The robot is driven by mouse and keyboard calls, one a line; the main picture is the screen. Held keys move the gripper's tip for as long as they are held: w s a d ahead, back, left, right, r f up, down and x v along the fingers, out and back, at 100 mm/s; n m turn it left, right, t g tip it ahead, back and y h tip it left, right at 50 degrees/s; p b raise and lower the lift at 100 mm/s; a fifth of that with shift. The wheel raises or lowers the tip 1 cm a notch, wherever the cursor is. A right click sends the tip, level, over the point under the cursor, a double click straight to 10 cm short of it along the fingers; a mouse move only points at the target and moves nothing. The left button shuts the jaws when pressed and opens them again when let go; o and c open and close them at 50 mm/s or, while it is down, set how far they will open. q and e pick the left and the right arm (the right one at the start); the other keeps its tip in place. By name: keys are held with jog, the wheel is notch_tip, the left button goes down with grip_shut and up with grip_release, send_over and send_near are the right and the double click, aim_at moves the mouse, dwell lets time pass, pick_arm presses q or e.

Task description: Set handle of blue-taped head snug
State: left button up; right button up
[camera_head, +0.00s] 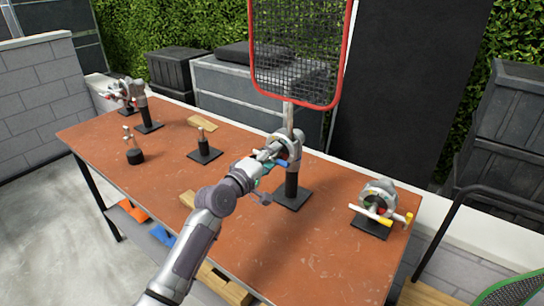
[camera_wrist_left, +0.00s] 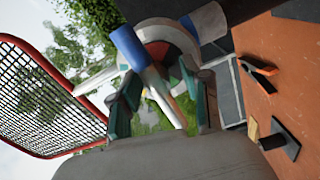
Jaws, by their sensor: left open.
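The head with blue tape (camera_head: 291,147) is a grey round clamp on a dark post with a flat black base (camera_head: 293,197), near the table's middle. In the left wrist view the head (camera_wrist_left: 165,35) fills the top middle, with a blue-wrapped part (camera_wrist_left: 128,47) on its left. A pale bar from the head reaches down between my fingers. My left gripper (camera_head: 265,160) is open, right at the head's near left side; its fingers with green pads also show in the wrist view (camera_wrist_left: 163,107). I cannot tell whether they touch the handle. My right gripper is not in view.
A red-framed mesh panel (camera_head: 300,45) rises above the head on a thin stem. A second head with yellow handles (camera_head: 378,198) stands at the right, another with red parts (camera_head: 135,92) at far left. Small posts stand on the brown table (camera_head: 320,240); its front right is clear.

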pick_arm(q)
grip_shut()
